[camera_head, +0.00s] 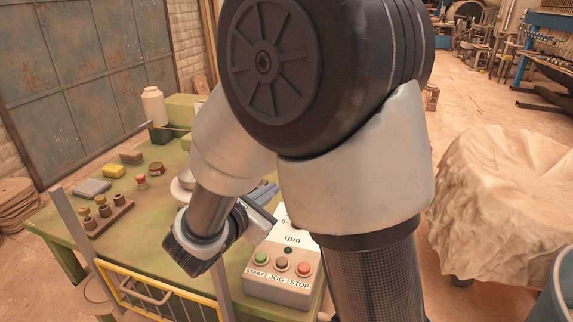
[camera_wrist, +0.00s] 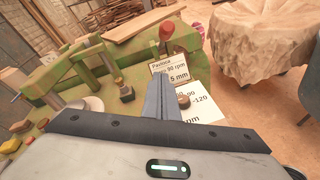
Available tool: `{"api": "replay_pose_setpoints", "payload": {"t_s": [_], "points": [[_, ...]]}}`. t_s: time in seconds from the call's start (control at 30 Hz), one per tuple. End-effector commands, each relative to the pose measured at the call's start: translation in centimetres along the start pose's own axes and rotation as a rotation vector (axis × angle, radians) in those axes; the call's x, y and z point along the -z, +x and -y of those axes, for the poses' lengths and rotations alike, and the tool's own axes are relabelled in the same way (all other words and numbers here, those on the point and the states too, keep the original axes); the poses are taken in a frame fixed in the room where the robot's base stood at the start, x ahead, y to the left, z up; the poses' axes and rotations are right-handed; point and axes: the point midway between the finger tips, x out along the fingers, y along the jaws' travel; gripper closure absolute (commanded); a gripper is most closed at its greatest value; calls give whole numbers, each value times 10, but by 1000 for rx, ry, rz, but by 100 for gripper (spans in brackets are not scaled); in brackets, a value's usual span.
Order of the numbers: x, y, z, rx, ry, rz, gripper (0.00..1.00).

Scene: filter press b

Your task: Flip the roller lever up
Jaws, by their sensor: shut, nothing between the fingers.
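My gripper (camera_wrist: 166,80) is shut and empty. Its fingers appear in front of the sign in that view, below the red knob and apart from it. In the head view, my gripper (camera_head: 270,192) is above the control box (camera_head: 278,288) with START, JOG and STOP buttons. My arm hides much of the roller area there.
A green table (camera_head: 150,215) carries stamps, blocks and a white bottle (camera_head: 154,106). A yellow-framed guard (camera_head: 160,292) stands at its front. A brown knob (camera_wrist: 184,101) on the rpm panel is close to my fingers. A covered heap (camera_head: 500,190) is at right.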

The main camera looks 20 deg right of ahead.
Motion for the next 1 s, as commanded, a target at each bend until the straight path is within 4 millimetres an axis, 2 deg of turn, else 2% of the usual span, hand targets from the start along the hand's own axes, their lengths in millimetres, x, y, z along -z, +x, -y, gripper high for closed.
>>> {"api": "replay_pose_setpoints", "payload": {"t_s": [0.2, 0.33, 0.47, 0.8, 0.9, 1.0], "points": [[0, 1, 0, 1, 2, 0, 100], [0, 9, 1, 3, 2, 0, 100], [0, 29, 2, 6, 2, 1, 100], [0, 101, 2, 6, 3, 0, 100], [-19, 104, 0, 3, 6, 2, 100], [-30, 107, 1, 3, 4, 1, 100]]}}
